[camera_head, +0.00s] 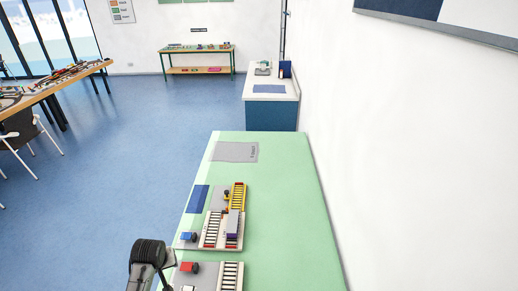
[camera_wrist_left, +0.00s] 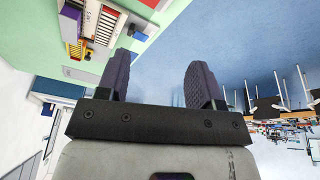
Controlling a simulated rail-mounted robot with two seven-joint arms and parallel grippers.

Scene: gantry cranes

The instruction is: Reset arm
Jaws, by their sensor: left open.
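My left arm (camera_head: 150,255) comes in at the bottom of the head view; its gripper fingers cannot be made out there. In the left wrist view my left gripper (camera_wrist_left: 160,82) has its two dark ridged fingers apart, with nothing between them but blue floor. Crane models stand on the green table (camera_head: 285,185): one has a yellow gantry (camera_head: 238,195) and a purple-grey block (camera_head: 233,222), with a blue vehicle (camera_head: 188,237) beside it. A red vehicle (camera_head: 188,267) sits on a nearer model, cut off by the lower edge. The yellow gantry also shows in the left wrist view (camera_wrist_left: 76,49). My right gripper is out of view.
A grey mat (camera_head: 234,152) and a dark blue mat (camera_head: 197,199) lie on the table. Its right side is bare, along the white wall (camera_head: 400,150). A blue cabinet (camera_head: 271,116) stands beyond. Open blue floor (camera_head: 150,130) lies left.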

